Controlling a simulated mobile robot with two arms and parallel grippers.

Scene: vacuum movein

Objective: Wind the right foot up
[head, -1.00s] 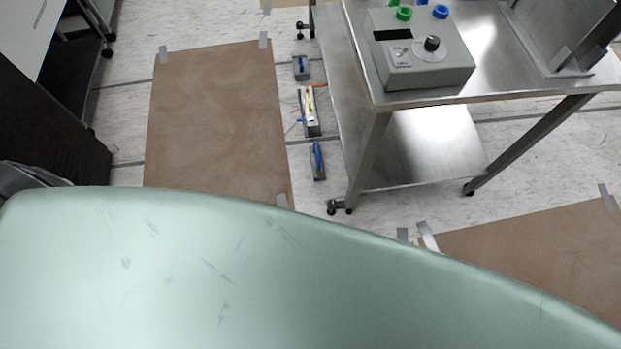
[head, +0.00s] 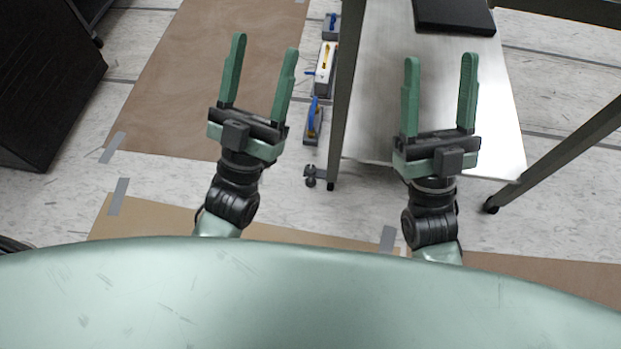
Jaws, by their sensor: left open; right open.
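A steel table's lower shelf (head: 385,110) stands ahead of me. The foot (head: 317,175) of its left leg, a dark wheel-like piece with a side bracket, rests on the floor between my grippers. The foot of its right leg (head: 491,206) is a dark piece on the floor to the right of my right gripper. My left gripper (head: 265,45) is open and empty, above the brown floor sheet. My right gripper (head: 440,60) is open and empty, in front of the shelf in the picture. Neither gripper appears to touch a foot. Fine detail of the feet is too small to tell.
Several small devices, one with a blue handle (head: 313,118), stand in a row on the floor left of the table. A brown sheet (head: 170,80) is taped down at left. A dark cabinet (head: 45,90) stands far left. A black flat object (head: 455,14) is on the shelf.

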